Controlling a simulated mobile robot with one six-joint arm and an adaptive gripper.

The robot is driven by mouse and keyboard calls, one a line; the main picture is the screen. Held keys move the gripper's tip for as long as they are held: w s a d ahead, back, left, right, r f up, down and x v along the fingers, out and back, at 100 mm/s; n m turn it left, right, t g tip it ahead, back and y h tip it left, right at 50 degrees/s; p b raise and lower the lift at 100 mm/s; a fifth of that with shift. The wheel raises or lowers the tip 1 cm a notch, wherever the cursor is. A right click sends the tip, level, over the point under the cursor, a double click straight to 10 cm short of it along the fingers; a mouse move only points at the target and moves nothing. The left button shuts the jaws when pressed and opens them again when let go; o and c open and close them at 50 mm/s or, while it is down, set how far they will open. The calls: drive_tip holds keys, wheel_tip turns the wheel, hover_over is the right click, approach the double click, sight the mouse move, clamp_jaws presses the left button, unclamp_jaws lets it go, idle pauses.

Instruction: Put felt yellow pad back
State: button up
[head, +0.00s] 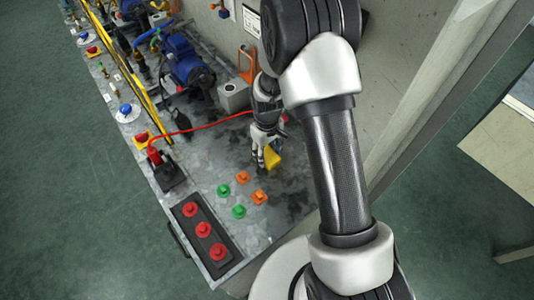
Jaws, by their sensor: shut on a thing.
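A yellow pad (273,158) shows at the fingers of my gripper (263,164), over the grey bench top near its right side. My gripper points down and is shut on the pad. The fingers and wrist hide part of the pad. I cannot tell whether the pad touches the bench.
Green pieces (223,191) and orange pieces (259,197) lie on the bench in front of my gripper. A black tray (223,251) holds red knobs. A red cable (208,127) crosses behind. Blue pumps (187,66) and a yellow rail (130,70) stand further back.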

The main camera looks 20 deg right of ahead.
drive_tip(key=o, duration=0.9)
drive_tip(key=shift+o, duration=0.2)
wheel_tip(320, 180, up, 12)
drive_tip(key=p, duration=0.4)
wheel_tip(320, 180, up, 16)
drive_tip(key=m+t, duration=0.2)
hover_over(267, 154)
drive_tip(key=s, duration=0.8)
drive_tip(key=s+r+m+t, duration=0.1)
drive_tip(key=s+r, duration=0.3)
drive_tip(key=s, duration=0.4)
drive_tip(key=s+r+m+t, duration=0.1)
drive_tip(key=s+r, duration=0.2)
drive_tip(key=s, duration=0.4)
drive_tip(key=shift+s+r+m+t, duration=0.3)
drive_tip(key=shift+s+r, duration=0.05)
drive_tip(key=shift+s, duration=0.05)
